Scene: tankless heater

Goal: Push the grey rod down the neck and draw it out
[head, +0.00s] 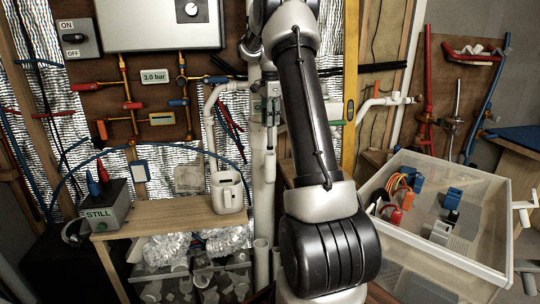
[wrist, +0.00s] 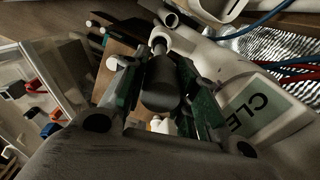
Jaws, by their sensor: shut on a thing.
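In the wrist view, my gripper (wrist: 158,92) is shut on a dark grey rod (wrist: 161,88), held between its two green-lined fingers. The rod's narrower far end meets a white round collar (wrist: 160,38), which looks like the neck. I cannot tell how deep the rod sits in it. In the head view, my arm covers much of the middle, and the rod and fingers are not clear there. An upright white pipe (head: 263,195) stands just left of my arm.
A wooden bench (head: 165,218) with a cream jug (head: 227,192) and a grey STILL box (head: 103,212) is at left. A clear bin (head: 470,188) of loose parts is at right. Pipes and a white heater (head: 158,22) cover the back wall. A CLE sign (wrist: 262,108) sits close by.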

